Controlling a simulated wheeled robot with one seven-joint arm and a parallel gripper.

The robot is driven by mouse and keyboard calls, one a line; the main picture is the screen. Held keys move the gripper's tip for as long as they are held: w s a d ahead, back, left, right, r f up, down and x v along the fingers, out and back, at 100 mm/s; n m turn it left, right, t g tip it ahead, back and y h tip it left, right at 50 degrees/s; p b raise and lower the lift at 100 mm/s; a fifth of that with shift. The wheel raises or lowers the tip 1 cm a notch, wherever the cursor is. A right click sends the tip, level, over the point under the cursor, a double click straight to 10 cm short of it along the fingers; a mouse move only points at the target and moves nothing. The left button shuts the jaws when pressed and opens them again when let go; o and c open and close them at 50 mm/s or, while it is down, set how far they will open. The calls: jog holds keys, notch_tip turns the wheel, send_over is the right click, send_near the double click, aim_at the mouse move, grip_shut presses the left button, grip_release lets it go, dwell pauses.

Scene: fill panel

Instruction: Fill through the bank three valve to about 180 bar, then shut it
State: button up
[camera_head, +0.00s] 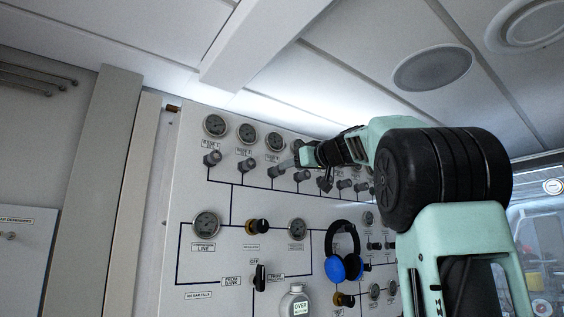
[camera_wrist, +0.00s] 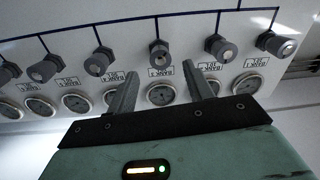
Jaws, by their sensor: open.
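The bank three valve is a grey knob (camera_wrist: 160,53) below its gauge on the white panel; in the wrist view, which is turned over, it lies just beyond and between my fingertips. In the head view the knob (camera_head: 277,170) is partly hidden by my gripper (camera_head: 287,162). My gripper (camera_wrist: 158,66) is open and empty, one finger on each side of the bank three label; I cannot tell whether it touches the knob. The bank three gauge (camera_head: 276,141) also shows between the fingers in the wrist view (camera_wrist: 160,95); its needle is too small to read.
Bank one (camera_head: 212,159) and bank two (camera_head: 247,165) knobs stand close to the left, with more knobs to the right. Below are a large line gauge (camera_head: 207,224), a black selector (camera_head: 260,277), a hanging blue headset (camera_head: 345,266) and a labelled bottle (camera_head: 295,303).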

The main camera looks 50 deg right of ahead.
jog(key=w+d+p, duration=0.1)
jog(key=w+p, duration=0.2)
jog(key=w, duration=0.3)
jog(key=c, duration=1)
